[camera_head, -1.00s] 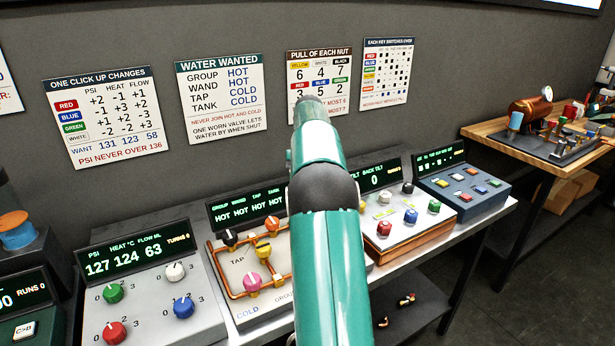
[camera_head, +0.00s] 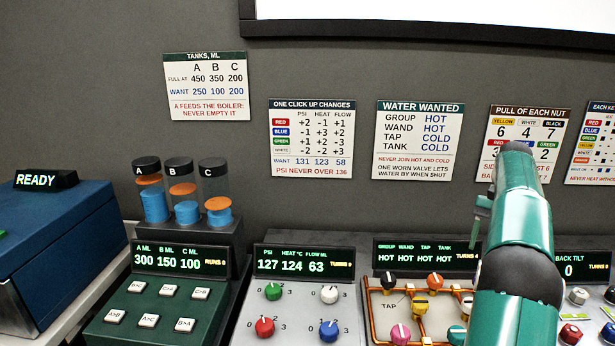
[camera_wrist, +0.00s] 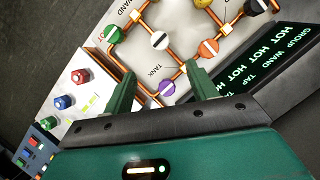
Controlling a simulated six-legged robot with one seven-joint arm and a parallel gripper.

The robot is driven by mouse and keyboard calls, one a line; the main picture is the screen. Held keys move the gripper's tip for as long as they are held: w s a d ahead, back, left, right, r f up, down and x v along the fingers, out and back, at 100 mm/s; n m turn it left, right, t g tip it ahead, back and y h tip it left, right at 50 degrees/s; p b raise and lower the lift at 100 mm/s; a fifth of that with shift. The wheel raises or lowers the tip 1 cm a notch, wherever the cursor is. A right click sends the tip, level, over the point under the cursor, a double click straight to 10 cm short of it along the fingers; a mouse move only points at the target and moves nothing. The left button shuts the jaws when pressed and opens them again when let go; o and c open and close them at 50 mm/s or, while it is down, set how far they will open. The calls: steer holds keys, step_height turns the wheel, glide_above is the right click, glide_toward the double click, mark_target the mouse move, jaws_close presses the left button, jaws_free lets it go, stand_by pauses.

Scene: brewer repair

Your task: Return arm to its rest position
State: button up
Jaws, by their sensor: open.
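My teal arm (camera_head: 513,260) rises at the right of the head view, raised in front of the valve panel and part of the wall. In the wrist view my gripper (camera_wrist: 163,84) has its two green fingers apart with nothing between them. Beyond the fingers is the valve panel (camera_wrist: 178,62), with copper pipes and coloured knobs. The gap between fingers and panel is hard to judge. In the head view the arm hides the panel's right part.
The valve panel's display (camera_head: 425,255) reads HOT. Left of it stand the dial panel (camera_head: 300,305), reading 127 124 63, and the tank unit (camera_head: 155,300) with three cylinders. A blue box (camera_head: 60,240) marked READY is far left. Charts (camera_head: 310,140) hang on the wall.

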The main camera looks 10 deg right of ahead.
steer(key=s+a+r+n+t+h, duration=0.2)
steer(key=a+r, duration=0.2)
steer(key=a, duration=0.9)
steer(key=s+a+r+n+t+h, duration=0.1)
steer(key=s+a+r+n+t, duration=0.2)
steer(key=a, duration=0.9)
steer(key=s+a+f+n+t, duration=0.1)
steer(key=s+a+f+n, duration=0.1)
steer(key=s+a+f, duration=0.2)
steer(key=s+a+f+n+t, duration=0.2)
steer(key=s+a+f, duration=0.2)
steer(key=s+a, duration=0.5)
steer(key=a, duration=0.3)
steer(key=shift+s+f+n, duration=0.25)
steer(key=shift+s+n, duration=0.1)
steer(key=shift+n, duration=0.05)
